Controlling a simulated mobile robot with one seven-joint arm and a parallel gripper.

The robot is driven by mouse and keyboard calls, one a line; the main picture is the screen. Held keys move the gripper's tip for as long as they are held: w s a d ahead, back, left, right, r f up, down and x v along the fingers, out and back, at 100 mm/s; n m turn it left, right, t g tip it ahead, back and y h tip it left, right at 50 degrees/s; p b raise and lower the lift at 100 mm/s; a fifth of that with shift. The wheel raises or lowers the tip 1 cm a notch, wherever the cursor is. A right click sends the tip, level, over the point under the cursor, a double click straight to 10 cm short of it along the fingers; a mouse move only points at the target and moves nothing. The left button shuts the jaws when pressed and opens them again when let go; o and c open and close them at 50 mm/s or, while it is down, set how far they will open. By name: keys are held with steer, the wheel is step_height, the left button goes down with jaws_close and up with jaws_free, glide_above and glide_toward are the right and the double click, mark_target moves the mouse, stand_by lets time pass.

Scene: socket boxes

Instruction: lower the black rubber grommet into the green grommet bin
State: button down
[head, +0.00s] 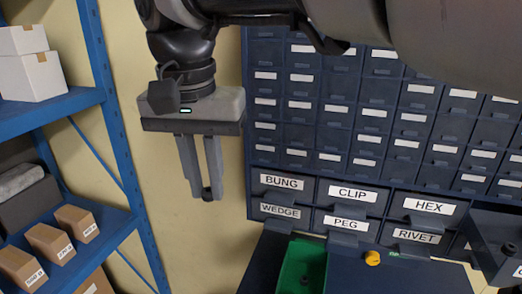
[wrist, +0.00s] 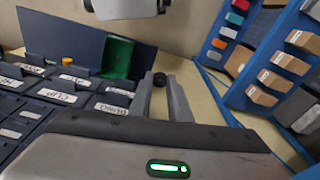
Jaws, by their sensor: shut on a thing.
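The black rubber grommet (wrist: 160,79) is a small round dark piece between the fingertips of my gripper (wrist: 161,92) in the wrist view. In the head view my gripper (head: 206,192) points down, shut on the grommet (head: 207,193), which is mostly hidden by the fingers. The green grommet bin (head: 290,275) stands on a dark surface at the bottom middle of the head view, below and to the right of my gripper. The bin (wrist: 117,57) also shows in the wrist view, left of the fingers. The grommet is held in the air, apart from the bin.
A dark blue drawer cabinet (head: 340,170) with labelled drawers stands behind the bin. A small yellow-orange thing (head: 372,258) lies right of the bin. A drawer (head: 497,245) juts out at the right. Blue shelving (head: 117,110) with boxes stands at the left.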

steer(key=w+d+f+b, duration=0.1)
steer(key=d+f+b, duration=0.6)
steer(key=f, duration=0.5)
steer(key=w+d+f+b, duration=0.2)
steer(key=d+f+b, duration=0.6)
steer(key=f+b, duration=0.2)
steer(key=shift+f, duration=0.95)
steer(key=shift+f, duration=0.15)
steer(key=shift+f+b, duration=2.55)
steer(key=shift+f, duration=0.95)
steer(key=shift+f+b, duration=1.7)
steer(key=shift+f, duration=0.8)
